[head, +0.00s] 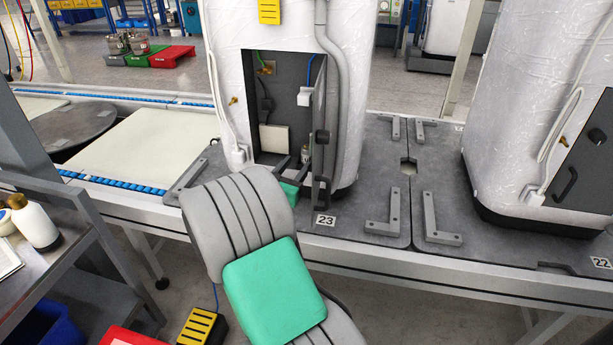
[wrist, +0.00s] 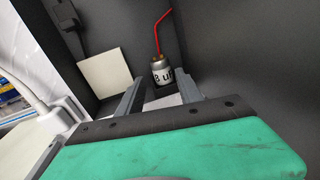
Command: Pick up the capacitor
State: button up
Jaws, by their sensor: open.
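My gripper (wrist: 159,77) is open. Its two grey fingers point at the capacitor, one to each side of it in the picture, and I cannot tell how far in front of it they are. In the head view my gripper (head: 293,163) reaches into the open compartment of the white wrapped cabinet (head: 228,60). The capacitor is hard to make out there.
A beige square box (wrist: 105,74) sits left of the capacitor, with a black plug and cable above it. The narrow open door (head: 319,105) stands close to the right of my gripper. The compartment walls are near. A second wrapped cabinet (head: 530,110) stands at right.

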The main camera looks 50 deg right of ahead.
aim_at(305, 154)
jog(key=shift+n, duration=0.3)
jog(key=b+x, duration=0.1)
jog(key=x, duration=0.7)
jog(key=shift+s+r, duration=0.2)
grip_shut()
